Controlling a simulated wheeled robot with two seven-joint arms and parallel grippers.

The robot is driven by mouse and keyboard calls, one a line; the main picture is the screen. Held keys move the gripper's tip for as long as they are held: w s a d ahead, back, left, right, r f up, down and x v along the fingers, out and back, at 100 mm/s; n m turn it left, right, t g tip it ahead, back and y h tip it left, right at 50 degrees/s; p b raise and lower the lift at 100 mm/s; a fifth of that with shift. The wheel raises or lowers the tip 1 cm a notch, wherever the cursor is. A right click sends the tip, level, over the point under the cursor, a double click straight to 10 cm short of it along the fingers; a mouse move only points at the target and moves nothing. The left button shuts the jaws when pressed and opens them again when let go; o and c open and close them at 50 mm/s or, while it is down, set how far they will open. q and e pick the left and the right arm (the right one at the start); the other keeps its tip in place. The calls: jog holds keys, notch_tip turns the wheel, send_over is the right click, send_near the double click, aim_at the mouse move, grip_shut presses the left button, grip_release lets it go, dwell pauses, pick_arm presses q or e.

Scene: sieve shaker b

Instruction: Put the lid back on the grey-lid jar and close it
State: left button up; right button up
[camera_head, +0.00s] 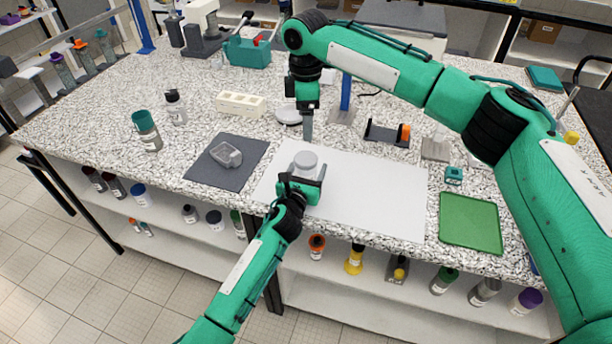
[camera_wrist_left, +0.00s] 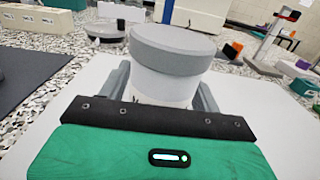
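The grey-lid jar (camera_head: 305,170) stands upright on the white mat, with its grey lid (camera_head: 306,158) level on top. In the left wrist view the lid (camera_wrist_left: 173,48) sits over the pale jar body (camera_wrist_left: 165,86); I cannot tell how tight it is. My left gripper (camera_head: 302,184) holds the jar body low, one finger on each side; its fingers (camera_wrist_left: 163,90) also show in the left wrist view. My right gripper (camera_head: 308,139) points down just behind the jar in the picture, apart from the lid and with nothing visible in it. Its finger gap is seen edge-on.
A dark mat (camera_head: 205,172) with a clear dish (camera_head: 227,155) lies left. A white block rack (camera_head: 240,104) and a round balance (camera_head: 288,115) stand behind. A green tray (camera_head: 470,222) lies right. The white mat (camera_head: 380,195) is clear right of the jar.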

pick_arm(q)
jog(key=shift+o, duration=0.5)
jog(key=b+v, duration=0.1)
jog(key=v, duration=1.2)
jog(key=shift+s+a, duration=0.15)
jog(key=shift+s, duration=0.2)
